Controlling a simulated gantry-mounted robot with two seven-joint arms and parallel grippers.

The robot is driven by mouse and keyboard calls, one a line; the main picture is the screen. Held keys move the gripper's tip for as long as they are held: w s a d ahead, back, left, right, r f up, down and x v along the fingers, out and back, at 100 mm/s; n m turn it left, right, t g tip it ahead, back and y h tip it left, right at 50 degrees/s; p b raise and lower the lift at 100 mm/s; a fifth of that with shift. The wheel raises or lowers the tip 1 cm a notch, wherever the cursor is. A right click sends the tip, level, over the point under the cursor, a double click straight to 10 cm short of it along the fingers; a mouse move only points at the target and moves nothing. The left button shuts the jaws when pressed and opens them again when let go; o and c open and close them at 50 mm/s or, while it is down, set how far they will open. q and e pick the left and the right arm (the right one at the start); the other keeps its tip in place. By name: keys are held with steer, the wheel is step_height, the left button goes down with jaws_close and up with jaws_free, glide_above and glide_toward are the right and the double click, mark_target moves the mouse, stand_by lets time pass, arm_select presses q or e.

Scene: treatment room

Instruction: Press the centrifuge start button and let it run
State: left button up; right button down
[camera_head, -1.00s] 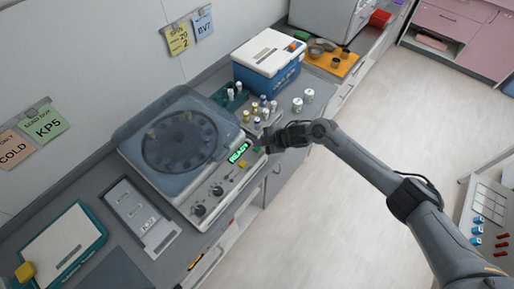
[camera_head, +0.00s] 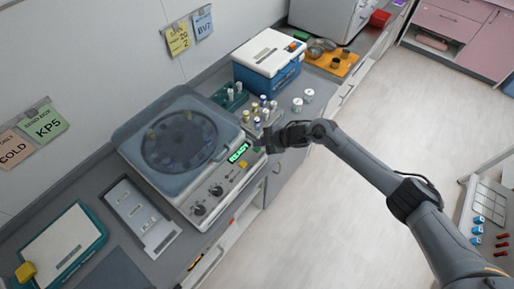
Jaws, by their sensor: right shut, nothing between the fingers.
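The centrifuge (camera_head: 212,193) stands on the grey counter, its tinted lid (camera_head: 178,140) down over a round rotor. Its green display (camera_head: 238,152) is lit and seems to read READY. Two dark knobs (camera_head: 207,200) and a small yellow part (camera_head: 243,164) show on the front panel. My right gripper (camera_head: 264,142) is shut and empty at the right end of that panel, just right of the display. It covers that end, and I cannot tell whether it touches the panel or a button. My left gripper is not in view.
Capped vials (camera_head: 264,104) stand close behind my right gripper, with two white jars (camera_head: 303,101) to their right. A blue and white cooler box (camera_head: 270,60) is farther back. A grey device (camera_head: 143,216) lies left of the centrifuge.

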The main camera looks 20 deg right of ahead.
steer(key=shift+f, duration=0.1)
steer(key=shift+f, duration=0.3)
steer(key=shift+f+b, duration=0.2)
steer(key=shift+b, duration=0.15)
stand_by(0.5)
